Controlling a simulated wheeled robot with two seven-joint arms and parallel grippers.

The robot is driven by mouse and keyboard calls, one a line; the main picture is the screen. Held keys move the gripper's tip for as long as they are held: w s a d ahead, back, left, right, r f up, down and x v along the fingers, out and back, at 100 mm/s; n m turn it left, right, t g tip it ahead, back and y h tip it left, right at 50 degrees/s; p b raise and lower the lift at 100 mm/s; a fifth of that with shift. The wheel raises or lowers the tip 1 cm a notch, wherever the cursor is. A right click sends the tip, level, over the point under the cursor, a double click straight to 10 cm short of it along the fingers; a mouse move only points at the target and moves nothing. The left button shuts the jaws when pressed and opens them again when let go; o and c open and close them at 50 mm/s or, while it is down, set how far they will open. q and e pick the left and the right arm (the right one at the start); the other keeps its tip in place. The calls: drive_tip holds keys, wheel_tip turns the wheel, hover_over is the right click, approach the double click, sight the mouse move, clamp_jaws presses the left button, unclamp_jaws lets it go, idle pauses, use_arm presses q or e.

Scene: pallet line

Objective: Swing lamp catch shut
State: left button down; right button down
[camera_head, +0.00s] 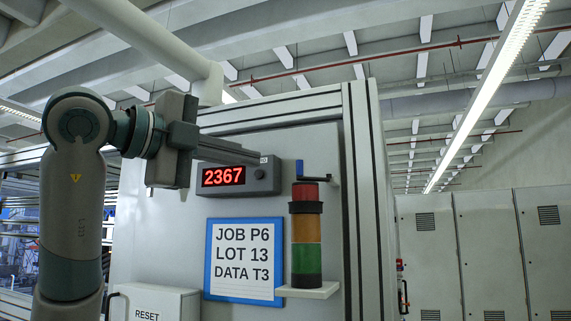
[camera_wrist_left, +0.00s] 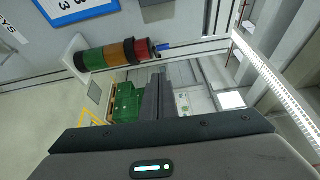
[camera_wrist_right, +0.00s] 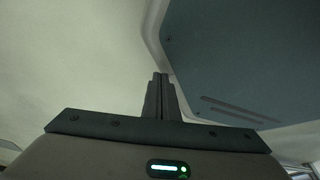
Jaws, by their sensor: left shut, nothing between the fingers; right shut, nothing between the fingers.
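The lamp is a stack light (camera_head: 306,240) with red, amber and green sections, upright on a small white shelf on the panel. Its catch has a blue tip (camera_head: 299,168) standing up above the red section, with a dark arm beside it. In the left wrist view the lamp (camera_wrist_left: 118,52) lies sideways, with the blue catch (camera_wrist_left: 164,47) at its red end. My left gripper (camera_head: 255,156) is shut and empty, left of the catch and apart from it, in front of the panel. My right gripper (camera_wrist_right: 161,77) is shut and empty in its own wrist view and does not show in the head view.
A counter display (camera_head: 258,179) reading 2367 is on the panel just below my left gripper. A sign (camera_head: 244,287) with a blue border is left of the lamp, and a RESET box (camera_head: 155,301) is lower left. Grey cabinets (camera_head: 485,250) stand at the right.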

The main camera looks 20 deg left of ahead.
sight(297, 168)
use_arm(q)
drive_tip(key=shift+s+a+r+n+t+y, duration=0.15)
drive_tip(key=shift+s+a+r+n+y, duration=0.15)
drive_tip(key=shift+a, duration=0.25)
drive_tip(key=shift+s+a+r+n+t+y, duration=0.2)
drive_tip(key=shift+a+r+n+y, duration=0.1)
drive_tip(key=shift+a+n+y, duration=0.15)
